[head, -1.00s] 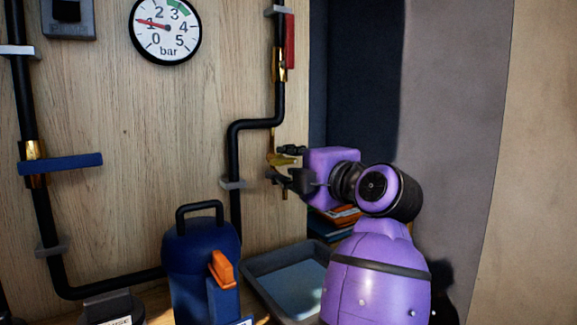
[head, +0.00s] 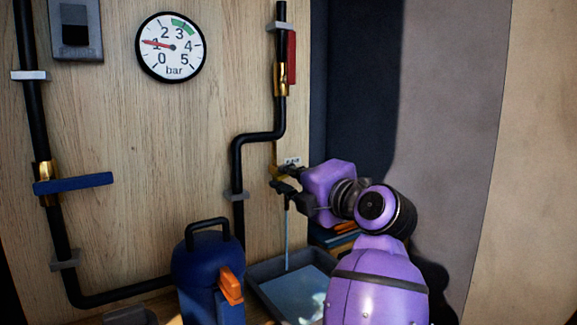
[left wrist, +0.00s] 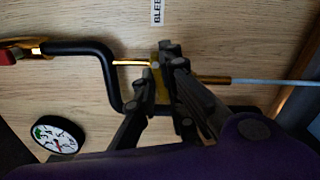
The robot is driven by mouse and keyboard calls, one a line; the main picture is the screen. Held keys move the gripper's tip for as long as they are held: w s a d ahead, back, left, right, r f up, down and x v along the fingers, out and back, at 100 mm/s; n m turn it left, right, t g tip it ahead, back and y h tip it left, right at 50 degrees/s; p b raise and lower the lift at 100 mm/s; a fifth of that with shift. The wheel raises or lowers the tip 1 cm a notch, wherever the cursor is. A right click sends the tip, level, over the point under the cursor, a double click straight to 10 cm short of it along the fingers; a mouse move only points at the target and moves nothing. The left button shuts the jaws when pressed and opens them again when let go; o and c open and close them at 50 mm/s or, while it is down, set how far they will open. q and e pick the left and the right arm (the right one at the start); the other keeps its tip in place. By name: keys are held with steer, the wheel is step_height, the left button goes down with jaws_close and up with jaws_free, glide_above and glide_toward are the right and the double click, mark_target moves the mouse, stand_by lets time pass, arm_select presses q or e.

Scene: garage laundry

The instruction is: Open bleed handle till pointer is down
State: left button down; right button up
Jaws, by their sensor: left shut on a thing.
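The bleed handle, a small yellow lever, sits between my gripper fingers in the left wrist view (left wrist: 161,86) and is mostly hidden by them in the head view. My left gripper (head: 282,180) is shut on it; its dark fingers also show in the left wrist view (left wrist: 163,75). A thin pale blue stream of water (head: 287,240) falls straight down below the gripper. It also shows leaving the brass spout in the left wrist view (left wrist: 270,82). The round bar gauge (head: 171,48) has its red pointer near 1. My right gripper is not in view.
A grey tray (head: 258,284) under the stream holds water. A blue canister with an orange lever (head: 195,268) stands just left of it. A red-handled valve (head: 291,58) is above on the black pipe. A blue-handled valve (head: 75,184) is at the left.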

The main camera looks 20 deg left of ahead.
arm_select(q)
steer(key=c, duration=1.8)
jaws_free()
steer(key=shift+c, duration=0.2)
steer(key=v, duration=1.2)
